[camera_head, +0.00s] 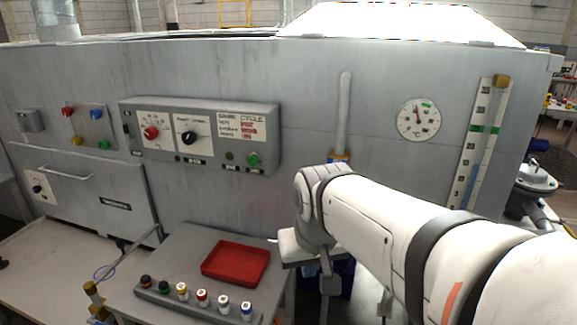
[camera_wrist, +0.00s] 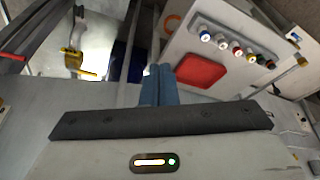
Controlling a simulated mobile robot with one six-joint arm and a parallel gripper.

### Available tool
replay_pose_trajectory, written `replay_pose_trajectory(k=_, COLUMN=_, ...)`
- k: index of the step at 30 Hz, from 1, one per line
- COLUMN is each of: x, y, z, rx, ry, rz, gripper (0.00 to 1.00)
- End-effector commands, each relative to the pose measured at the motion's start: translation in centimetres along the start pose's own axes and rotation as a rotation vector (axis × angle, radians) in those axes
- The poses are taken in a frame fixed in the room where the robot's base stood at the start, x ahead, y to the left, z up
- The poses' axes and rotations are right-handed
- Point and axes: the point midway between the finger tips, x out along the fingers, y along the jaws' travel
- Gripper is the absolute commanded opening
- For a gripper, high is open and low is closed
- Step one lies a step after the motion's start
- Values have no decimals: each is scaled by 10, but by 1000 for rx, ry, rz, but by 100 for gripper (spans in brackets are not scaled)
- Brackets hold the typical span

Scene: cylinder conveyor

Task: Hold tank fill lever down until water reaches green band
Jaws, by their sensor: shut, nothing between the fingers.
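The sight gauge (camera_head: 479,140) is a tall white scale with a slim tube on the right of the grey tank front. Its green band (camera_head: 484,129) is above mid-height, and blue water (camera_head: 469,190) shows low in the tube, below the band. I cannot clearly identify the fill lever; a yellow-handled fitting (camera_wrist: 76,62) shows left of my gripper in the wrist view, apart from the fingers. My gripper (camera_wrist: 158,72) is shut and empty, its fingers pointing down past the table edge. In the head view my arm hides the area below the grey pipe (camera_head: 343,115).
A red tray (camera_head: 236,263) and a row of several coloured-cap cylinders (camera_head: 202,298) sit on the low table left of my arm. A control panel (camera_head: 200,135) and a round dial (camera_head: 418,120) are on the tank front. A dark blue bin (camera_head: 342,278) is below.

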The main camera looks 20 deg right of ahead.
Motion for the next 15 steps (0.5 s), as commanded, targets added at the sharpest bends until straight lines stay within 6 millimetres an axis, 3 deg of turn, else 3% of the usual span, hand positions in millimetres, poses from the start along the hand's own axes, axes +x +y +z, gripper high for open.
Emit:
replay_pose_trajectory(k=1, x=-14, y=8, z=-30, rx=44, ry=25, rz=20, gripper=0)
replay_pose_trajectory(k=6, x=-62, y=44, z=-124, rx=216, ry=116, rz=99, gripper=0)
replay_pose_trajectory(k=10, x=-94, y=71, z=-178, rx=334, ry=182, rz=148, gripper=0)
replay_pose_trajectory(k=15, x=-120, y=95, z=-216, rx=433, ry=238, rz=187, gripper=0)
